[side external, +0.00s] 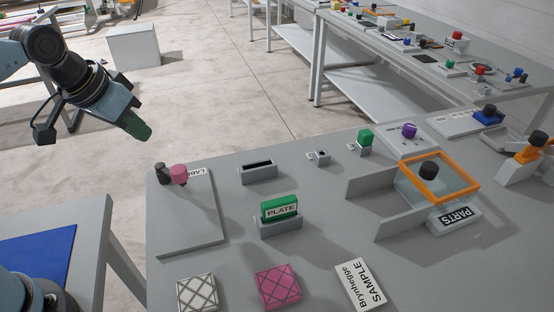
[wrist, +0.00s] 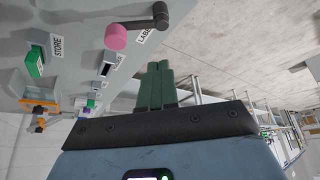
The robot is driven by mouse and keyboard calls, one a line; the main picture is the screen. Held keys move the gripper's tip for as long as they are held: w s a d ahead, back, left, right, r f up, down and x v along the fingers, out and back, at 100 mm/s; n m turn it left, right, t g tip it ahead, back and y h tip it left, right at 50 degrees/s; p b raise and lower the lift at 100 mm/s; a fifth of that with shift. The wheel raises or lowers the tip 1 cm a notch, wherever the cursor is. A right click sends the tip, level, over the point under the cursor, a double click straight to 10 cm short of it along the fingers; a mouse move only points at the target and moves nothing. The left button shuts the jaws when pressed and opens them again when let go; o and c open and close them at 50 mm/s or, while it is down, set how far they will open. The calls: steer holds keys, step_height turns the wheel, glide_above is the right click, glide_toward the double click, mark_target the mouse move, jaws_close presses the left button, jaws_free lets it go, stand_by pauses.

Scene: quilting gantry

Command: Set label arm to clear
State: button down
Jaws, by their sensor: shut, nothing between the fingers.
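The label arm (side external: 179,173) has a pink knob and a dark post and sits at the back left of a raised grey panel (side external: 190,225). A white label beside it is partly hidden and reads "LABE". In the wrist view the label arm (wrist: 116,37) shows its pink knob on a dark bar that runs to the dark pivot. No "clear" marking is readable. My gripper (side external: 141,132) is shut and empty, up in the air to the left of and above the label arm, apart from it. Its green fingers also show together in the wrist view (wrist: 158,80).
A green plate (side external: 280,207) stands in a grey holder right of the panel. White and pink patterned tiles (side external: 278,287) lie in front. The air around my gripper is free.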

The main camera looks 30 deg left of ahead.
steer(key=w+d+r+g, duration=0.2)
steer(key=w+d+g, duration=0.2)
steer(key=w, duration=0.2)
steer(key=w+d+r+m+g+y, duration=0.1)
steer(key=w+d+r+g, duration=0.1)
steer(key=w+d+g, duration=0.2)
steer(key=shift+w+d+m+g, duration=0.25)
steer(key=shift+w+g, duration=0.55)
steer(key=shift+w, duration=0.55)
steer(key=shift+f, duration=0.15)
steer(key=s+a+f, duration=0.1)
steer(key=s+f, duration=0.6)
steer(key=f, duration=0.2)
steer(key=shift+s+a, duration=0.25)
steer(key=shift+s, duration=0.05)
